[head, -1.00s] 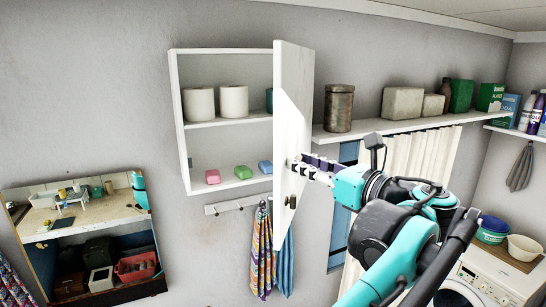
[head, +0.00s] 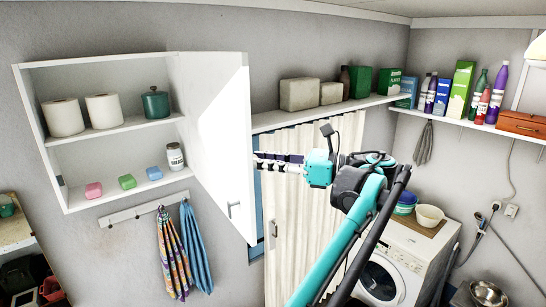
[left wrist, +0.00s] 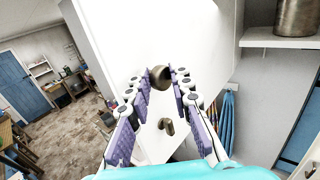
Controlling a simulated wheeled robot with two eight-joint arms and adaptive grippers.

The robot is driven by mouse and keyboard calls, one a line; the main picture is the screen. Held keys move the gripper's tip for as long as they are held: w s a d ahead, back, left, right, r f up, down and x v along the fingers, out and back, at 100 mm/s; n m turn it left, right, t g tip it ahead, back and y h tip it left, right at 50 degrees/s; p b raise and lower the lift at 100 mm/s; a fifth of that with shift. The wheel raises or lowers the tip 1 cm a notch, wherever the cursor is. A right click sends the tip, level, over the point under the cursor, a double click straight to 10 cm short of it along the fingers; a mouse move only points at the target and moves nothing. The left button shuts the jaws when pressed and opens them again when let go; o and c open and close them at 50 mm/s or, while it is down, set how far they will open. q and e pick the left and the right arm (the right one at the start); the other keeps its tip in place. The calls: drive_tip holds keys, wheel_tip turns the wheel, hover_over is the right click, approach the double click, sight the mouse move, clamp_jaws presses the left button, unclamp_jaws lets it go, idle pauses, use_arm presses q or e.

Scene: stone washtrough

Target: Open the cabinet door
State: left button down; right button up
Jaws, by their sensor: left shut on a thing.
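The white wall cabinet (head: 38,150) is open at the left of the head view. Its door (head: 207,130), attached at the cabinet's right side, stands swung far out, with its inner face showing. My left gripper (head: 256,160) is at the door's outer side near its free edge. In the left wrist view, the gripper (left wrist: 161,88) has its fingers on both sides of a round dark knob (left wrist: 159,76) on the door (left wrist: 150,35) and is shut on it. A small latch-like piece (left wrist: 167,125) sits below the knob. The knob is hidden in the head view. My right gripper is not in view.
Rolls (head: 103,111), a teal pot (head: 155,103), soaps and a jar (head: 175,156) stand in the cabinet. Towels (head: 174,250) hang below. A loaded shelf (head: 330,110) runs along the wall right of the door. A washing machine (head: 410,255) stands at lower right.

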use_arm(q)
drive_tip(key=shift+w+a+r+g, duration=0.2)
drive_tip(key=shift+w+r+g, duration=0.1)
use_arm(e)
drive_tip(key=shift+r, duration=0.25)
use_arm(q)
drive_tip(key=shift+w+d, duration=0.1)
drive_tip(key=shift+d, duration=0.05)
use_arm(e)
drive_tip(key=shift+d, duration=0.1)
use_arm(q)
drive_tip(key=c, duration=1.5)
unclamp_jaws()
drive_tip(key=shift+o, duration=1.4)
drive_tip(key=shift+w+a+f, duration=0.15)
drive_tip(key=shift+w+a, duration=0.15)
drive_tip(key=shift+a, duration=0.05)
drive_tip(key=shift+f, duration=0.2)
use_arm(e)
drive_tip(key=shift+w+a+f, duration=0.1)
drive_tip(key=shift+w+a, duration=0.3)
